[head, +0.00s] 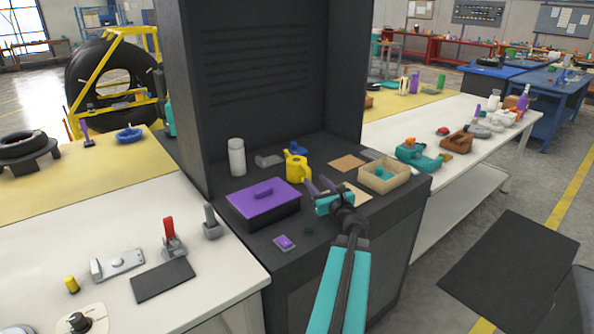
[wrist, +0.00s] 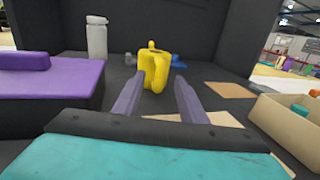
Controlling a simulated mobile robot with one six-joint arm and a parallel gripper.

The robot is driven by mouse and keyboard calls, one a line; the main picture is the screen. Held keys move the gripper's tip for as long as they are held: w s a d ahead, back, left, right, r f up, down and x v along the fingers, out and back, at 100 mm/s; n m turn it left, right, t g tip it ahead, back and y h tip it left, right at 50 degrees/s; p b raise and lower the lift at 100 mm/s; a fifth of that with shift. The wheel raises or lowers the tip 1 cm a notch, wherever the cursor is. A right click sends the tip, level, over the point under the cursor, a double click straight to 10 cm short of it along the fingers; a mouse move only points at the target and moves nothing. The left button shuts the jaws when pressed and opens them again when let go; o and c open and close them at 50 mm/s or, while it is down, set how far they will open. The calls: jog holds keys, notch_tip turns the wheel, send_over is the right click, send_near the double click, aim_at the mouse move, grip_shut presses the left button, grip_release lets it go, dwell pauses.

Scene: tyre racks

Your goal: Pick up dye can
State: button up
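A yellow can (head: 298,170) with a handle, which looks like the dye can, stands upright on the dark cabinet shelf (head: 330,152). In the wrist view the yellow can (wrist: 154,68) shows just beyond the fingertips, near the middle. My gripper (head: 318,184) is in front of it. In the wrist view the two purple fingers of my gripper (wrist: 159,78) are apart with nothing held between them. The fingertips overlap the lower edges of the can in this view; I cannot tell whether they touch it. Part of the can's base is hidden.
A purple-lidded box (head: 264,203) stands left of my gripper, and a tan open tray (head: 392,180) stands to the right. A white bottle (head: 237,157) and a blue object (head: 297,148) are farther back.

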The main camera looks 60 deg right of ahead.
aim_at(310, 175)
jog(key=shift+p+x, duration=0.45)
jog(key=shift+x, duration=2.1)
jog(key=shift+f, duration=0.15)
grip_shut()
